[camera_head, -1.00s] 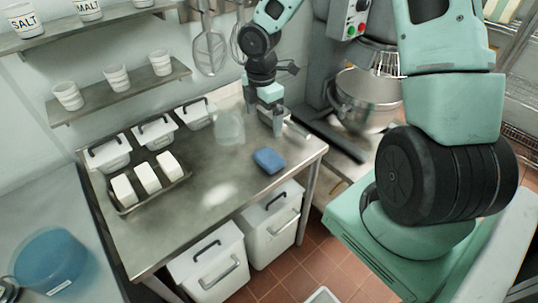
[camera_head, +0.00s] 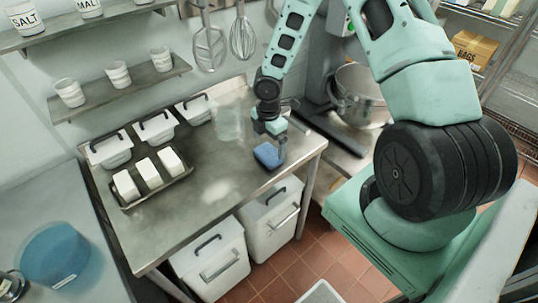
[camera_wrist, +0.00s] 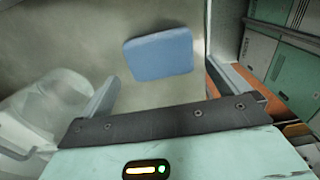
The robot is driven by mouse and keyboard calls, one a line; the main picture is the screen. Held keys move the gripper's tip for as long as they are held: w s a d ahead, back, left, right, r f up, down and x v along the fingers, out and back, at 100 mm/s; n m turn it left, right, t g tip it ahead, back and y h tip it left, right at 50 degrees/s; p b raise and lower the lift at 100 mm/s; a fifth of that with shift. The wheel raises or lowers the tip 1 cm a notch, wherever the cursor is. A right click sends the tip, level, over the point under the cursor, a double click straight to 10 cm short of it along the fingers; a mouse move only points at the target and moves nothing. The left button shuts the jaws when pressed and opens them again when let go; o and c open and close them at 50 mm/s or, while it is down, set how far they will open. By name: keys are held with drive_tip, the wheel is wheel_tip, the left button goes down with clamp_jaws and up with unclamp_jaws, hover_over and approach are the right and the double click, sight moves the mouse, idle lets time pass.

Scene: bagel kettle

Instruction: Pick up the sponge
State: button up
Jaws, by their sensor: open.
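The sponge is a blue block (camera_head: 267,156) lying flat on the steel table near its right edge. It also shows in the wrist view (camera_wrist: 159,55), beyond my fingers and roughly between their lines. My gripper (camera_head: 276,150) is right by the sponge in the head view, and one finger partly overlaps its right side. In the wrist view my gripper (camera_wrist: 155,88) is open with nothing between the fingers. I cannot tell how high the fingertips are above the table.
A clear container (camera_head: 229,124) stands behind and left of the sponge. A tray (camera_head: 152,193) with white blocks sits at the table's left, with lidded white bins (camera_head: 154,128) behind. A mixer bowl (camera_head: 358,98) stands to the right. The table's front middle is clear.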

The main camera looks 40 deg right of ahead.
sight(269, 152)
wheel_tip(269, 152, down, 5)
drive_tip(key=shift+d+f+p, duration=0.1)
drive_tip(key=shift+p, duration=0.45)
drive_tip(key=c, duration=0.8)
